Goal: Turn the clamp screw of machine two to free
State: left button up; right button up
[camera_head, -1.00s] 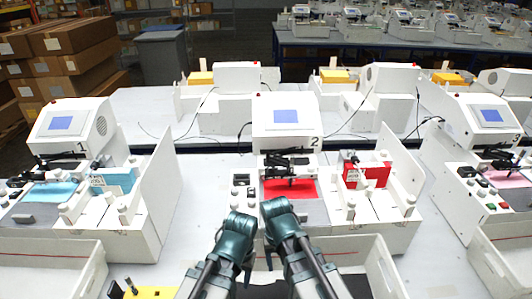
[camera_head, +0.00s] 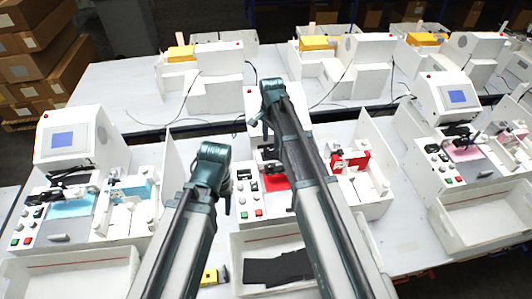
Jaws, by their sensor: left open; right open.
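Machine two (camera_head: 258,128) stands in the middle of the table, largely hidden behind my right arm. Its red plate (camera_head: 275,182) shows left of that arm, and its red clamp block (camera_head: 351,163) shows to the right of it. The clamp screw cannot be made out clearly. My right gripper (camera_head: 267,125) is open and empty, in front of machine two's screen housing. My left gripper (camera_head: 226,198) is open and empty, left of machine two's button panel (camera_head: 247,192).
A machine with cyan parts (camera_head: 68,145) stands at the left, and one with pink parts (camera_head: 455,98) at the right. White open trays (camera_head: 72,275) sit in front of the machines. More machines (camera_head: 205,75) stand behind, with cables between. A dark cloth-like item (camera_head: 278,268) lies in the middle tray.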

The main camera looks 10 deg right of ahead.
aim_at(270, 166)
notch_tip(270, 166, down, 14)
jog(key=b, duration=1.4)
jog(key=shift+r, duration=0.15)
grip_shut()
